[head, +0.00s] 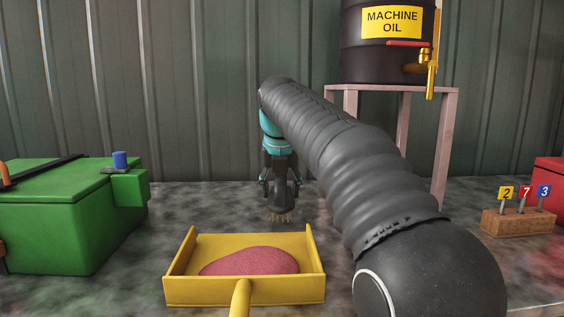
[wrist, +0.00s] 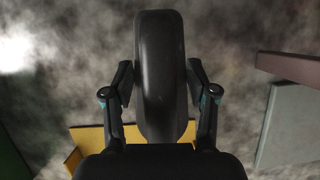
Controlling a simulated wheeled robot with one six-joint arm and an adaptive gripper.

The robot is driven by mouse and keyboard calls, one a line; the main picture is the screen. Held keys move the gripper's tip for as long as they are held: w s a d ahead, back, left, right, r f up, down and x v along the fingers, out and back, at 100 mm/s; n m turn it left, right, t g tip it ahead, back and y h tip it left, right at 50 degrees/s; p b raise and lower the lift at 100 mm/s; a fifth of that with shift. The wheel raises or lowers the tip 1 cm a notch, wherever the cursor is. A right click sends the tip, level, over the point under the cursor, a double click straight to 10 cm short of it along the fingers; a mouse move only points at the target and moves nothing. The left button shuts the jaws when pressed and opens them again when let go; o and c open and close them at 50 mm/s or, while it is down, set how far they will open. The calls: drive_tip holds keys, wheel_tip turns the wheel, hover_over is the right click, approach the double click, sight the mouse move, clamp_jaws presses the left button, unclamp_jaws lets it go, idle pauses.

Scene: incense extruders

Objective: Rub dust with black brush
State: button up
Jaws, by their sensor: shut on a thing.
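My gripper (head: 280,187) is shut on the black brush (wrist: 160,75), with one finger on each side of it. The bristles are behind the yellow dustpan (head: 245,295), just above or on the floor; I cannot tell which. A reddish-pink mound of dust (head: 250,262) lies in the dustpan. In the wrist view only the dustpan's edge (wrist: 88,137) shows, and my gripper's body hides the rest.
A green box (head: 60,225) with a blue knob stands at the left. A machine oil barrel (head: 385,60) sits on a pink stand (head: 447,140) at the back right. A wooden block with numbered tags (head: 517,222) and a red box (head: 550,180) are at the far right. The grey surface behind the dustpan is clear.

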drive_tip(key=shift+r, duration=3.05)
drive_tip(key=shift+s, duration=0.1)
